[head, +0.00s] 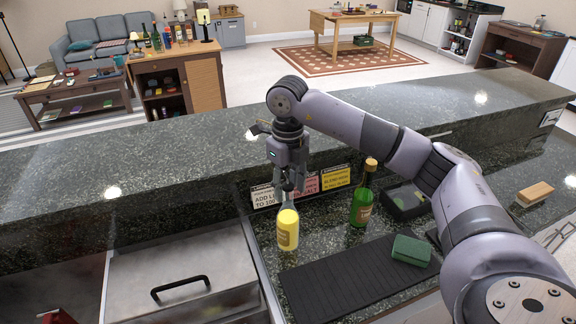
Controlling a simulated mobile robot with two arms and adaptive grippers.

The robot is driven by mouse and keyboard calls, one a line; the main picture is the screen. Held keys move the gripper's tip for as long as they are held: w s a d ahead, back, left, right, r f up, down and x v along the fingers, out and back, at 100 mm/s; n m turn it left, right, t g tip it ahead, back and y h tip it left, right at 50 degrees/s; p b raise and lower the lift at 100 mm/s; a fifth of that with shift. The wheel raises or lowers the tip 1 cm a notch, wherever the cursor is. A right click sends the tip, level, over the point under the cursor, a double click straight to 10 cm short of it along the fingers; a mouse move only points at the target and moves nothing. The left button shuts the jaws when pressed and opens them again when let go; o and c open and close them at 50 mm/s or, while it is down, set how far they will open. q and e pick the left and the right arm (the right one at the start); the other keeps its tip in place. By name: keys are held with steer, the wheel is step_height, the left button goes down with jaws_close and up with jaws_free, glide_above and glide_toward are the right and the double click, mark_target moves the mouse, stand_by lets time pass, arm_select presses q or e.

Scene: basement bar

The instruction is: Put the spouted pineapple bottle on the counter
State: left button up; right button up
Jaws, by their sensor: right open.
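A yellow bottle (288,232) with a pale label and a narrow spout at its top stands upright on the lower dark stone counter (268,265), left of the black ribbed mat. My right gripper (289,192) is open and points down directly over it. The fingertips are at the height of the spout; whether they touch it I cannot tell. The gripper partly hides the spout. My left gripper is not in view.
A green bottle (362,196) stands right of the yellow one. Small signs (336,178) stand behind. A steel lid (182,275) is at left. The raised counter ledge (180,165) is largely clear.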

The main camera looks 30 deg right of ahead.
step_height(320, 180, up, 6)
steer(key=shift+r+b, duration=0.1)
steer(key=shift+b, duration=0.7)
steer(key=shift+r+p, duration=0.35)
steer(key=shift+r, duration=1.75)
